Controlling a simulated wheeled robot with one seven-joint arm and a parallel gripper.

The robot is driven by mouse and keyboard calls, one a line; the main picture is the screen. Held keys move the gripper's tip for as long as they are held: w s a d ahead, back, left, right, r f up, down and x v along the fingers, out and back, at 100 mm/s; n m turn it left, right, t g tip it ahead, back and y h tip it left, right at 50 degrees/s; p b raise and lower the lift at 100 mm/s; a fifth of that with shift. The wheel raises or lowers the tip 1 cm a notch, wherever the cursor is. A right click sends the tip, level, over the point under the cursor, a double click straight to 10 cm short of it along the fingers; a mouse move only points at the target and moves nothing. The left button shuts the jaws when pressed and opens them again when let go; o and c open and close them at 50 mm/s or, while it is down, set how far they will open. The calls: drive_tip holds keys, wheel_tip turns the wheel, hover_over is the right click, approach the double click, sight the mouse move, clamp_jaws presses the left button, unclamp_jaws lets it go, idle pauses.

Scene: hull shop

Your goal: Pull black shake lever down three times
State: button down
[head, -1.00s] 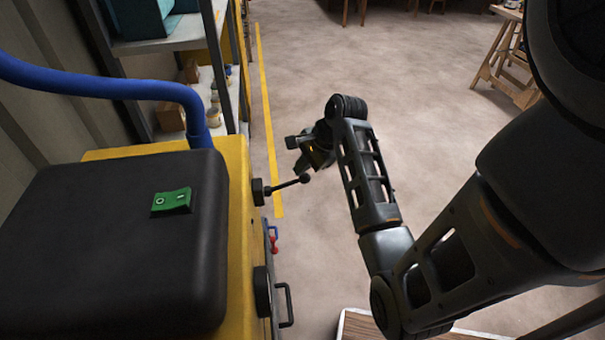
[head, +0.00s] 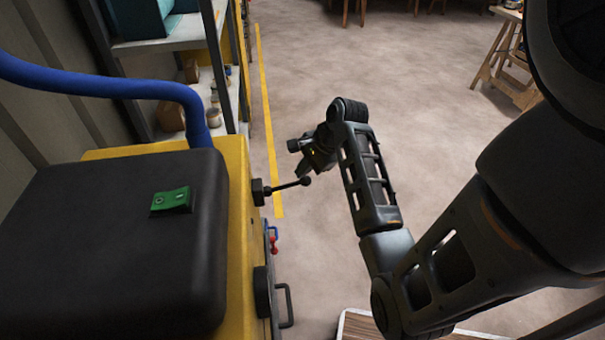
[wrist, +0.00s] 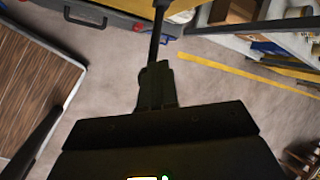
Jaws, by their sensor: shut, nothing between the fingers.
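The black shake lever (head: 287,186) is a thin rod with a ball end, sticking out from the side of the yellow machine (head: 240,185). It points right and slightly up in the head view. In the wrist view the lever (wrist: 156,42) runs from the top edge down to the fingers. My gripper (head: 307,171) is just above the ball end in the head view. In the wrist view my gripper (wrist: 155,88) is shut and overlaps the lever's near end. Whether they touch, I cannot tell.
A black cover with a green switch (head: 171,200) tops the machine. A blue hose (head: 100,85) runs behind it. A black handle (head: 284,305) and a small red lever (head: 274,244) are lower on its side. Shelves (head: 180,45) stand behind. The floor to the right is mostly clear.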

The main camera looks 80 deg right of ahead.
sight(309, 179)
drive_tip(key=shift+s+d+f+b, duration=0.1)
drive_tip(key=shift+s+f+b, duration=0.15)
drive_tip(key=shift+f, duration=0.4)
drive_tip(key=shift+s+d+f+b, duration=0.1)
drive_tip(key=shift+s+f+b, duration=0.1)
drive_tip(key=shift+f, duration=0.45)
drive_tip(key=shift+s+d+f+b, duration=0.15)
drive_tip(key=shift+s+f, duration=0.1)
drive_tip(key=shift+f, duration=0.4)
idle(2.0)
drive_tip(key=shift+a+r, duration=0.1)
drive_tip(key=shift+a, duration=0.05)
idle(0.3)
drive_tip(key=shift+w+a+r+p, duration=0.15)
drive_tip(key=shift+w+r+p, duration=0.2)
drive_tip(key=shift+r+p, duration=0.85)
drive_tip(key=shift+w+a+r+p, duration=0.1)
drive_tip(key=shift+w+r+p, duration=0.25)
drive_tip(key=shift+r+p, duration=0.85)
drive_tip(key=shift+w+a+r+p, duration=0.15)
drive_tip(key=shift+w+r+p, duration=0.35)
drive_tip(key=shift+p, duration=1.15)
drive_tip(key=shift+s+r, duration=0.1)
